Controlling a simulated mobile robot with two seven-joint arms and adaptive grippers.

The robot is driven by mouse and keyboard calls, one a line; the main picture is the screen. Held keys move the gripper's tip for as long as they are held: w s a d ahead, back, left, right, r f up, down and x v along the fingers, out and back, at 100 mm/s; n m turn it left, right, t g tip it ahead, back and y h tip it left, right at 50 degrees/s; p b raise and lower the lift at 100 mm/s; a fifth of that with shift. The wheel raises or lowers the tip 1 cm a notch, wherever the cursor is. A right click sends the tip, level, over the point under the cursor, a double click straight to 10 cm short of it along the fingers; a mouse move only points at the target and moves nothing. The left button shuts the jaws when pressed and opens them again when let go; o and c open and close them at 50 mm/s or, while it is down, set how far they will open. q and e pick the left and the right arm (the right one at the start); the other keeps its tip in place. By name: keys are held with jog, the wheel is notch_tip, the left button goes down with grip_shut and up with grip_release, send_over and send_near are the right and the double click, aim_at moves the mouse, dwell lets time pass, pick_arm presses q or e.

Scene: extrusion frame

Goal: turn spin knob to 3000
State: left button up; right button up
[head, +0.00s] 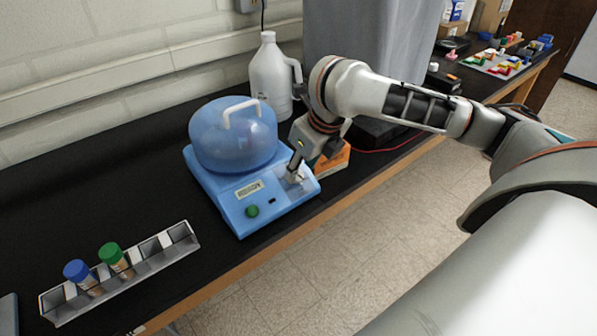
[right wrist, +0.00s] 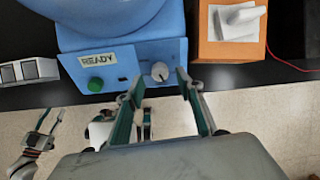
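The spin knob (right wrist: 160,71) is a round light-grey dial on the right of the front panel of a blue centrifuge (head: 230,201). In the right wrist view it lies just beyond and between my right gripper's fingertips (right wrist: 158,84). The fingers are spread apart with nothing between them. In the head view my right gripper (head: 294,172) is at the panel's right side and hides much of the knob. A display reading READY (right wrist: 98,60) and a green button (right wrist: 95,84) are left of the knob. The domed lid (head: 235,138) is down. My left gripper is not seen in the head view.
An orange box (head: 335,158) stands right beside the centrifuge, close to my right gripper. A white jug (head: 270,75) is behind it. A rack (head: 150,262) with blue-capped and green-capped tubes stands front left. The black bench is clear left of the centrifuge.

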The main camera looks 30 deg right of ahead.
aim_at(299, 175)
jog(key=x, duration=0.3)
jog(key=shift+w+f, duration=0.1)
jog(key=shift+f, duration=0.1)
grip_shut()
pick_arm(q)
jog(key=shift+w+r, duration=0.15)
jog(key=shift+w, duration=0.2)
